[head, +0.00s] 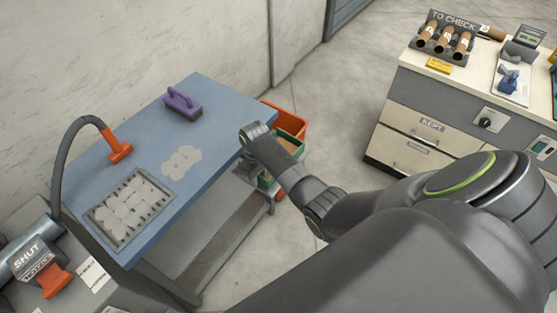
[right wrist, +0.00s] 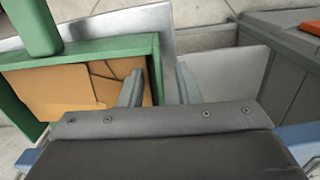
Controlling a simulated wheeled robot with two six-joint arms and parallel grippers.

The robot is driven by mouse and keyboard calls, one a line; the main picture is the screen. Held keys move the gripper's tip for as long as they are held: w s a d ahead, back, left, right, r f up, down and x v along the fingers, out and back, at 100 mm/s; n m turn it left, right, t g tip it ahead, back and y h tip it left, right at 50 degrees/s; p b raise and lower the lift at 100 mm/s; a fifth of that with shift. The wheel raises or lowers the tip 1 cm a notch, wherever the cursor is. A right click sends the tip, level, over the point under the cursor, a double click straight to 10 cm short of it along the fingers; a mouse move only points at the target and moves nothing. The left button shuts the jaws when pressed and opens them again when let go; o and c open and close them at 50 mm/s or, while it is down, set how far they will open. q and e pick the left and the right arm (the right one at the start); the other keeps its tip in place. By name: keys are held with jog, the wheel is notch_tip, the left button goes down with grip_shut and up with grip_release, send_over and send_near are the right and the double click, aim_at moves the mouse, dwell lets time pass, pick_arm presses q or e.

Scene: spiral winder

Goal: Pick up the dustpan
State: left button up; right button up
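A green-framed thing (head: 290,141) with a tan inside stands off the right end of the blue table; I cannot tell for sure that it is the dustpan. In the right wrist view its green rim (right wrist: 90,48) borders a cracked tan surface (right wrist: 75,88), and a green post (right wrist: 32,25) rises at upper left. My right gripper (head: 246,134) is at the table's right end, beside the green thing. In the right wrist view its fingers (right wrist: 158,88) are apart, with a green side wall showing between them. My left gripper is not in view.
The blue table (head: 225,105) holds a purple-handled brush (head: 182,103), a pale patch (head: 181,162) and a grey tray (head: 130,207). An orange bin (head: 283,117) is behind the green thing. A cabinet (head: 425,115) stands right; floor between is clear.

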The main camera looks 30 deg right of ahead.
jog(key=shift+c, duration=0.3)
grip_shut()
jog(key=shift+r, duration=0.1)
notch_tip(320, 180, up, 10)
jog(key=shift+f+b, duration=0.1)
jog(key=shift+b, duration=0.3)
dwell(0.5)
